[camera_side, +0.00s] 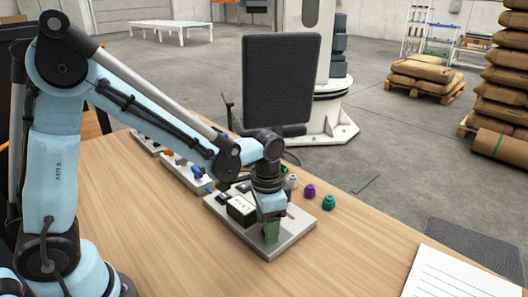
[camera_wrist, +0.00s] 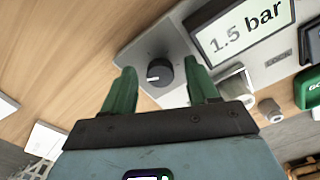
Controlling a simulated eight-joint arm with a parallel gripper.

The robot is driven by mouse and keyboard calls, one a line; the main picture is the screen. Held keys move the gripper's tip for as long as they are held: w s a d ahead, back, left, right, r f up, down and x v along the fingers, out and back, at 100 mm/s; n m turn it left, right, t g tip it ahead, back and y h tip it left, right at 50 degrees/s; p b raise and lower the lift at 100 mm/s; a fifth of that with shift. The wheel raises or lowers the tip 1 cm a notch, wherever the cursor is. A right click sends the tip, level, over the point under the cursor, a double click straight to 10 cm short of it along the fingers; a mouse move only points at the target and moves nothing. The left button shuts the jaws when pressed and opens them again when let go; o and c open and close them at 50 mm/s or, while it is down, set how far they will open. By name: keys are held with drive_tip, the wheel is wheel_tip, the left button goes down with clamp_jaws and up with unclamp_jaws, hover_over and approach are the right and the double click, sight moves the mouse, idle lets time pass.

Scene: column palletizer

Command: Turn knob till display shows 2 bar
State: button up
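The black round knob (camera_wrist: 158,73) with a white pointer line sits on a light grey panel (camera_wrist: 140,45) in the wrist view. The display (camera_wrist: 243,33) beside it reads "1.5 bar". My gripper (camera_wrist: 160,72) has two green fingers spread apart, one to each side of the knob in the picture, with a visible gap to it. In the side view my gripper (camera_side: 271,228) points down over the front part of the panel (camera_side: 290,240). The display (camera_side: 241,209) shows small there, and the knob is hidden behind the gripper.
Paper (camera_side: 458,275) lies at the right. The wooden table front is clear.

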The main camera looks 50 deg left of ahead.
wheel_tip(320, 180, up, 12)
idle(0.9)
drive_tip(key=shift+s+r, duration=0.1)
drive_tip(key=s+a+f+n+t, duration=0.1)
drive_tip(key=s+a+n+t, duration=0.4)
drive_tip(key=s+a+t, duration=0.1)
drive_tip(key=shift+s+a+f+t, duration=0.15)
drive_tip(key=shift+s+t, duration=0.3)
drive_tip(key=shift+t, duration=0.15)
idle(1.4)
